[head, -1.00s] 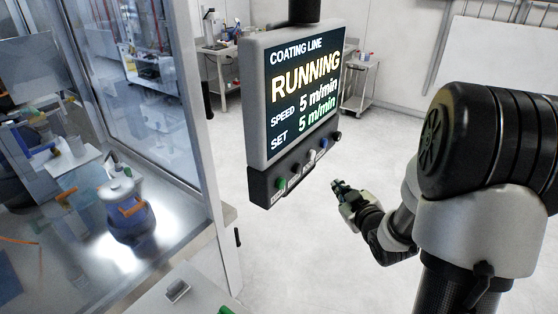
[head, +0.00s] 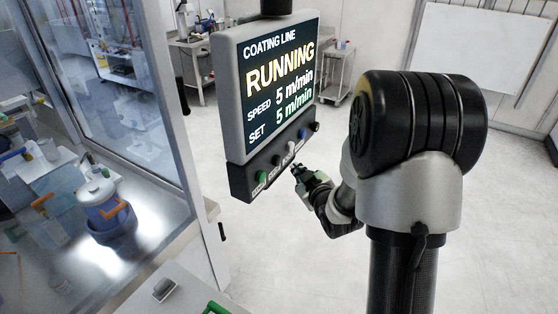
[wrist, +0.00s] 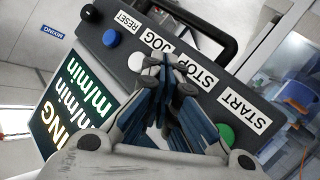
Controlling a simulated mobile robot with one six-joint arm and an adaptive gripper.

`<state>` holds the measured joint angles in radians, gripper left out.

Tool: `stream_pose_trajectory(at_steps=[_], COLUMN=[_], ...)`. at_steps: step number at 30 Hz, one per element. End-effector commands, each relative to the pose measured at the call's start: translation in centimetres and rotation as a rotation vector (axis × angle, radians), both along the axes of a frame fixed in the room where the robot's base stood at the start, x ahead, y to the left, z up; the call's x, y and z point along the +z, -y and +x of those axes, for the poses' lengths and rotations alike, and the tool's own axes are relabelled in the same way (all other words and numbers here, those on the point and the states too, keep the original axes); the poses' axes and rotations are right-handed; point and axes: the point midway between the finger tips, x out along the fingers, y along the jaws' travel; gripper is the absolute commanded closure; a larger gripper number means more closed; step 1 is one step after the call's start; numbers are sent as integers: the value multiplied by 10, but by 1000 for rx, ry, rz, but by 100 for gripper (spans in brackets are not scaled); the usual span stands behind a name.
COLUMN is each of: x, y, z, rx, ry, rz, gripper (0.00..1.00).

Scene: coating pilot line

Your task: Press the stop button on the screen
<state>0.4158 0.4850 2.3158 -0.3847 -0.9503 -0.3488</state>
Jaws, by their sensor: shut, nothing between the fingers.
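The control panel's screen (head: 279,85) reads COATING LINE, RUNNING, speed 5 m/min, set 5 m/min. Below it is a dark button box (head: 240,184). The head view shows a green button (head: 262,177), a dark button (head: 277,160), a white button (head: 291,147) and a blue button (head: 303,133). In the wrist view the STOP label (wrist: 193,72) sits between JOG and START; the button beside it is hidden behind my fingers. My gripper (head: 296,171) is shut and empty, close in front of the box's lower part; whether it touches cannot be told. It also fills the wrist view's middle (wrist: 172,90).
A black knob (wrist: 90,12) sits at the box's far end. A black handle bar (wrist: 205,30) runs beside the box. A glass-walled bench with a blue pot (head: 103,212) stands at left. A cart (head: 340,72) stands behind; the floor at right is clear.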

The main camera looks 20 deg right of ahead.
Motion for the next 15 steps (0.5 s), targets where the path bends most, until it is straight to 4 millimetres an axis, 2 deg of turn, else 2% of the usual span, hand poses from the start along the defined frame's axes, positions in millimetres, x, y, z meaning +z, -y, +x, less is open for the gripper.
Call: stream_pose_trajectory(at_steps=[6, 15], x=[-2, 0], y=[-12, -15], z=[16, 19], rx=[1, -1], ry=[1, 0], rz=[-1, 0], gripper=[100, 100])
